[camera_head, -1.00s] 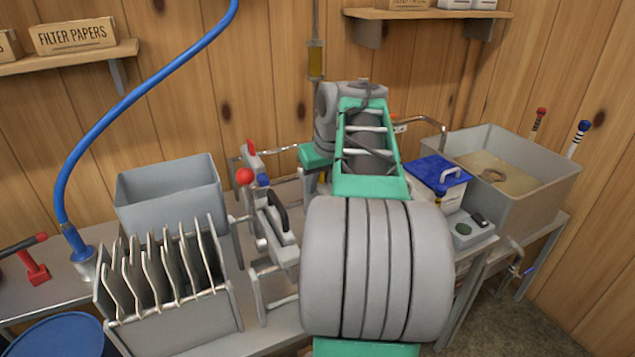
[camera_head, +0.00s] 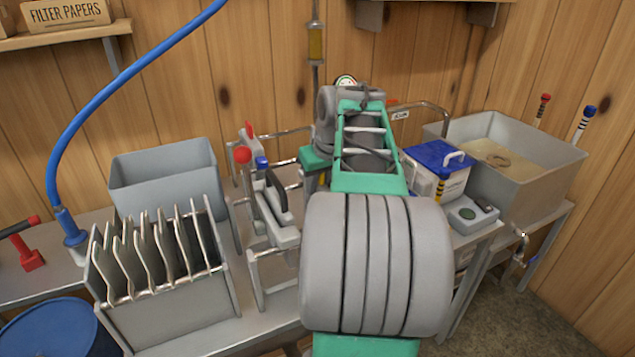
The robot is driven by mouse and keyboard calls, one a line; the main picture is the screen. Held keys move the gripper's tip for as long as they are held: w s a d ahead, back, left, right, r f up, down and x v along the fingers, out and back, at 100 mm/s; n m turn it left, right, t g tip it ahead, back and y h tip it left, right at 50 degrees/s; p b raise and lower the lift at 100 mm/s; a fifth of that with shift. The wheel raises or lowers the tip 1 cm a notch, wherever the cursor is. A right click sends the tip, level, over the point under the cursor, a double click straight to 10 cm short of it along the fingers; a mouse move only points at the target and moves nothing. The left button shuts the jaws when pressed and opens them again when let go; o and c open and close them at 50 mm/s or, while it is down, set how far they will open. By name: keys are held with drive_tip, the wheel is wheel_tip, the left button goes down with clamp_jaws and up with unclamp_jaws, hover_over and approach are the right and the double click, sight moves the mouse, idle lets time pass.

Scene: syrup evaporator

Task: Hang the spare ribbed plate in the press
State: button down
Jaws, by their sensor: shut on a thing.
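The press (camera_head: 262,205) stands on the bench left of my arm. It has metal rails, grey upright parts, a red knob, a blue knob and a black handle. My arm covers its right part. A grey rack (camera_head: 180,325) at the lower left holds several pale-edged plates (camera_head: 158,250) standing side by side. I cannot tell a spare ribbed plate apart. My large grey and green arm reaches over the bench beside the press. My gripper's fingers and anything in them are hidden behind the arm.
A grey open bin (camera_head: 165,178) stands behind the rack. A blue-lidded box (camera_head: 437,172), a small grey device (camera_head: 472,214) and a large grey pan (camera_head: 538,180) are to the right. A blue hose (camera_head: 88,130) rises at the left. A blue drum (camera_head: 50,335) is at the lower left.

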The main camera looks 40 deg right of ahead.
drive_tip(key=shift+f, duration=0.3)
drive_tip(key=c, duration=1.6)
unclamp_jaws()
drive_tip(key=shift+r, duration=0.1)
drive_tip(key=o, duration=0.4)
drive_tip(key=shift+o, duration=0.2)
